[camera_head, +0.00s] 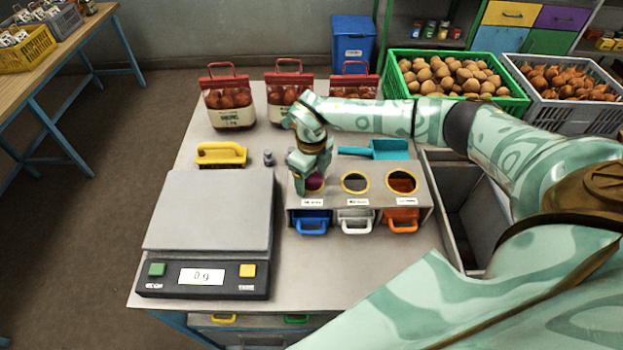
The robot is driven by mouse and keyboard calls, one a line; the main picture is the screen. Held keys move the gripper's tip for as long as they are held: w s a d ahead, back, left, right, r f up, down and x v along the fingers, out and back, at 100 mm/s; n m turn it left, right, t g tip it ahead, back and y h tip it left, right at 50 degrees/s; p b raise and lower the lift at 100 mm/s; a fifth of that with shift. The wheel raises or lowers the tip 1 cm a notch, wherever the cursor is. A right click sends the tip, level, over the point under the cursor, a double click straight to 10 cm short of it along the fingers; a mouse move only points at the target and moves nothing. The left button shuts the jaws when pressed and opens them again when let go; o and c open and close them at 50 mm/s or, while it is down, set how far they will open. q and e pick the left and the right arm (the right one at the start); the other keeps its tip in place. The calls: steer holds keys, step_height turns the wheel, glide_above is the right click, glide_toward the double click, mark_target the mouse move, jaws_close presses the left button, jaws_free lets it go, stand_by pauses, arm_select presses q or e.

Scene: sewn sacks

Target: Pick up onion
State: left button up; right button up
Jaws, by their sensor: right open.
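Brown-orange onions (575,82) fill a grey crate at the back right. My right gripper (306,188) is open and points down at the left round opening of a grey box (378,183) on the table. A purple surface (315,182) shows beside its fingers in that opening; I cannot tell whether it is an onion or the inside of the opening. The gripper hides part of this opening. My left gripper is not in view.
The box has two more yellow-rimmed openings and blue, white and orange handles in front. A scale (208,220) reading 0 g stands left. A green potato crate (515,105) is back right.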

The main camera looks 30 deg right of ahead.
steer(key=c, duration=1.2)
steer(key=shift+o, duration=0.2)
steer(key=shift+r, duration=0.15)
